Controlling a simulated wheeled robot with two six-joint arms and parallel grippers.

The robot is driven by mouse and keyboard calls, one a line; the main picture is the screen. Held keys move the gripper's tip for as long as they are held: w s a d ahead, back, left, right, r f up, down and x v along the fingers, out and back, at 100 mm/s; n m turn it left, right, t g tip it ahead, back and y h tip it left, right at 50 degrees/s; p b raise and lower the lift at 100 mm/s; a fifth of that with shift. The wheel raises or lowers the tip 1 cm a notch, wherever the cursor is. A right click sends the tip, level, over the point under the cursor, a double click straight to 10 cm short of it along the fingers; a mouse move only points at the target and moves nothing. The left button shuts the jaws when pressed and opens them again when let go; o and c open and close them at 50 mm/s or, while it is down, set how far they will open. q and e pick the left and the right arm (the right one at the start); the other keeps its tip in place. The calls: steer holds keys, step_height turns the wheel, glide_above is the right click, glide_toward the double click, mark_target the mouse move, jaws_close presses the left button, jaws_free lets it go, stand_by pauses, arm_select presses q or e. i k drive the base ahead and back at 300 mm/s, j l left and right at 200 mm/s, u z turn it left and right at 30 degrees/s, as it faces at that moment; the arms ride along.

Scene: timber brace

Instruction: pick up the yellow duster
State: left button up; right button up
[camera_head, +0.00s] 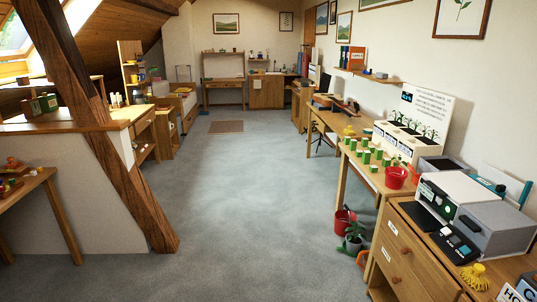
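A yellow, tufted object that looks like the duster (475,276) lies on the wooden cabinet top at the lower right. It is in front of the grey machine and close to the cabinet's front edge. A second, smaller yellow object (349,131) sits farther back by the plant display; it is too small to identify surely. Neither of my grippers is in view.
The wooden cabinet (405,262) with drawers carries grey and white machines (490,210). A table with green-and-white pots (376,168) and a red bucket (396,177) stands behind it. A slanted timber brace (110,150) rises at left. The grey carpet (235,215) between is clear.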

mark_target(348, 132)
steer(key=i, duration=3.4)
steer(key=i+z, duration=0.3)
steer(key=i, duration=0.55)
steer(key=i+j+z, duration=0.15)
steer(key=i+z, duration=0.15)
steer(key=i, duration=0.55)
steer(key=i+z, duration=0.45)
steer(key=i+j+z, duration=0.15)
steer(key=z, duration=0.3)
steer(key=i+j+z, duration=0.3)
steer(key=z, duration=0.15)
steer(key=i+j+z, duration=0.35)
steer(key=z, duration=0.15)
